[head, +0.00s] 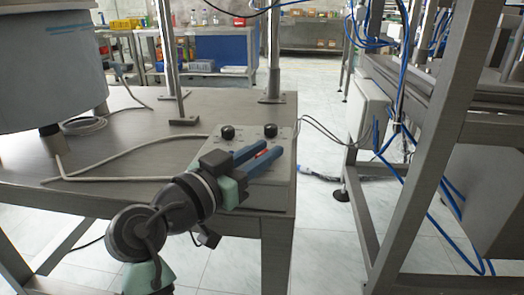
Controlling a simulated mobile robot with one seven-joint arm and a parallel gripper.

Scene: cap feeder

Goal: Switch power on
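A grey control box (282,186) sits at the right front corner of the metal table. Two black knobs, a left one (228,132) and a right one (270,130), stand on its top face. My gripper (272,147) reaches over the box from the front left, its two blue fingers apart and pointing right and away, just in front of the knobs. A small red part (261,154) shows between the fingers; I cannot tell whether it is a switch on the box. My gripper and wrist hide much of the box's top, and no contact can be made out.
A large metal bowl (50,70) stands at the left of the table (130,125). A pale cable (110,178) runs across the tabletop. Metal posts (274,50) rise behind the box. A machine frame (425,150) with blue tubes stands at right, across a floor gap.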

